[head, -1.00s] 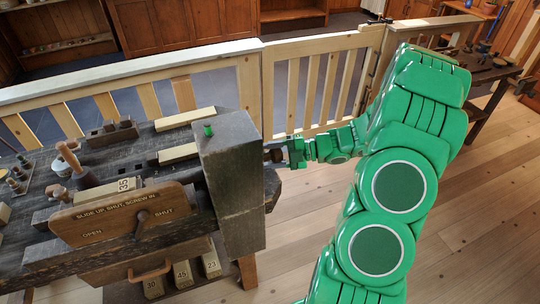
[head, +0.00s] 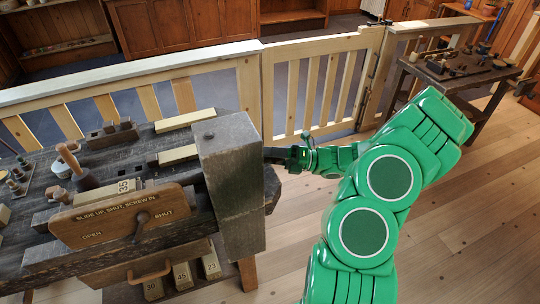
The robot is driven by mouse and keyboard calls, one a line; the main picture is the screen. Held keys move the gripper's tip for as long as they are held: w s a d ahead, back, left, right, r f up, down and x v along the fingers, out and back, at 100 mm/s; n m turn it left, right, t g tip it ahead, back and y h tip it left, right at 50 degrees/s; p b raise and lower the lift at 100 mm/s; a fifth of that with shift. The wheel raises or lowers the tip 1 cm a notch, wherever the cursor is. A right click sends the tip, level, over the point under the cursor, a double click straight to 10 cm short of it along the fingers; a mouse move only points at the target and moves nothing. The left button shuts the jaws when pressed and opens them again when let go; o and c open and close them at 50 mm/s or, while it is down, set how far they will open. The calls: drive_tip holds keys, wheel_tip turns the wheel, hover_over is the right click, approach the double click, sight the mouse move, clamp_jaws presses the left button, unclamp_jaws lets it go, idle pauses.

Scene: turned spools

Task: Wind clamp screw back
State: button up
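The clamp screw (head: 273,155) comes out of the right side of a tall grey wooden block (head: 228,190) at the bench's right end. Only a short dark part of it shows. My gripper (head: 293,157) is at the screw's outer end, with my green arm reaching in from the right. The fingers are small and dark here, and I cannot tell whether they are closed around the screw end.
Pale wooden bars (head: 185,121) and turned tools (head: 85,172) lie on the dark bench. Numbered blocks (head: 182,275) sit below it. A pale fence (head: 320,95) runs behind. Another bench (head: 455,70) stands at the far right. Open floor (head: 470,220) lies to the right.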

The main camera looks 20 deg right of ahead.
drive_tip(key=n+g+y, duration=0.1)
drive_tip(key=n, duration=0.2)
drive_tip(key=n+g+y, duration=0.1)
drive_tip(key=n, duration=0.3)
drive_tip(key=shift+s+a, duration=0.1)
drive_tip(key=shift+s+r+n+g+y, duration=0.1)
drive_tip(key=shift+n+g+y, duration=0.25)
drive_tip(key=shift+n+g, duration=0.8)
drive_tip(key=shift+s+r+n+g+y, duration=0.1)
drive_tip(key=shift+n+g+y, duration=0.25)
drive_tip(key=shift+n, duration=1.6)
drive_tip(key=o, duration=0.9)
drive_tip(key=shift+o, duration=0.2)
